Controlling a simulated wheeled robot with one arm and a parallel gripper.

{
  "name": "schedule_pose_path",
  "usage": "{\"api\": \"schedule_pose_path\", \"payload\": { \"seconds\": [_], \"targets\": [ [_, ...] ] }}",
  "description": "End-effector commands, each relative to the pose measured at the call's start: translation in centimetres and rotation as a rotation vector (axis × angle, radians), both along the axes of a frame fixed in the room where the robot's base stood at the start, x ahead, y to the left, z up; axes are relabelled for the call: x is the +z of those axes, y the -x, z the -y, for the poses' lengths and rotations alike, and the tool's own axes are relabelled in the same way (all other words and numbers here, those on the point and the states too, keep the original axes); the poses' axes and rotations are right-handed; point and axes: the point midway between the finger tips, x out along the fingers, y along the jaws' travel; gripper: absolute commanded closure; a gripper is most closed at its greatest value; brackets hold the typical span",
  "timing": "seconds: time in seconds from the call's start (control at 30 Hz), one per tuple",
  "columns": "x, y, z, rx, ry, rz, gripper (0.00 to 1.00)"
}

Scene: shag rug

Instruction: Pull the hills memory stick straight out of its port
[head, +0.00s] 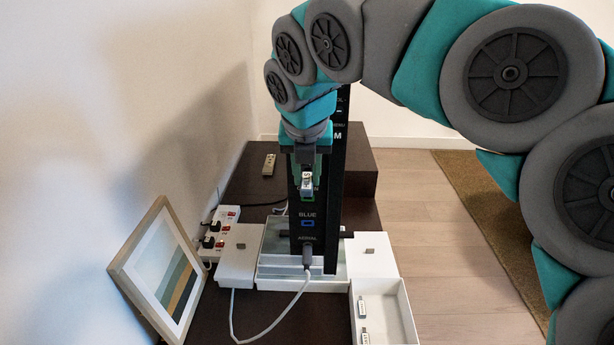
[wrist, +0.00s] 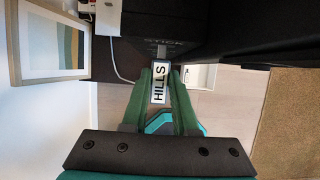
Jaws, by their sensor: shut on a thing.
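The hills memory stick (wrist: 160,84) is a small white block lettered HILLS, held between the green fingers of my gripper (wrist: 162,90). In the head view the stick (head: 306,184) shows its end below my gripper (head: 307,165), in front of the upright black port panel (head: 307,240). A grey metal part shows at its far end in the wrist view, close to the dark panel. I cannot tell whether any of it is still inside the port. Below it on the panel are a blue-rimmed port (head: 307,223) marked BLUE and a lower port holding a cable plug (head: 307,254).
A white cable (head: 283,320) loops in front. An open white tray (head: 404,312) with small sticks lies at right, with white boxes (head: 237,262) beside the panel's base. A picture frame (head: 158,275), power strip (head: 228,228) and remote (head: 269,164) are on the left.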

Motion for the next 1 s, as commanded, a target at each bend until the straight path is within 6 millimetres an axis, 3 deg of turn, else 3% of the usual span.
{"api": "schedule_pose_path", "payload": {
  "seconds": [1.0],
  "targets": [
    [-0.2, 2.8, -0.1, 0.001, -0.002, 0.001, 1.0]
  ]
}}
